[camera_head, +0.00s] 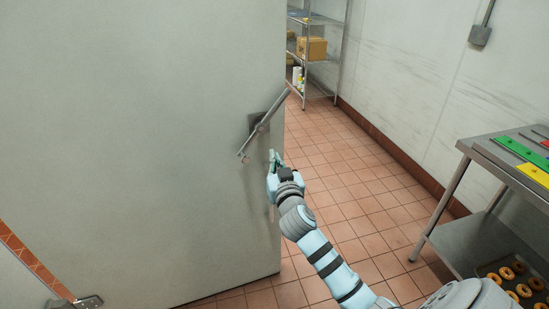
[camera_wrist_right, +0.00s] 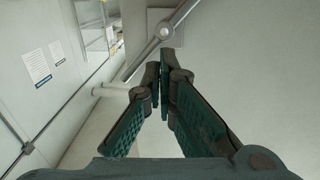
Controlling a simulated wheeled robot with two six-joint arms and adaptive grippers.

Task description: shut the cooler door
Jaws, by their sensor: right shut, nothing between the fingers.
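The cooler door (camera_head: 130,120) is a large pale grey panel filling the left of the head view. It stands open at an angle, with orange-brown floor showing past its right edge. Its metal handle lever (camera_head: 263,127) sits near that edge, tilted up to the right; it also shows in the wrist view (camera_wrist_right: 165,32). My right gripper (camera_head: 272,160) is shut and empty, just below the handle and close to the door's free edge. In the wrist view its fingertips (camera_wrist_right: 163,68) meet just below the lever; I cannot tell whether they touch the door. My left gripper is not in view.
A steel table (camera_head: 480,150) with coloured boards stands at the right, with a tray of bagels (camera_head: 515,280) on its lower shelf. A wire shelf (camera_head: 322,20) with a cardboard box (camera_head: 312,48) stands at the back. The tiled floor (camera_head: 350,190) between is clear.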

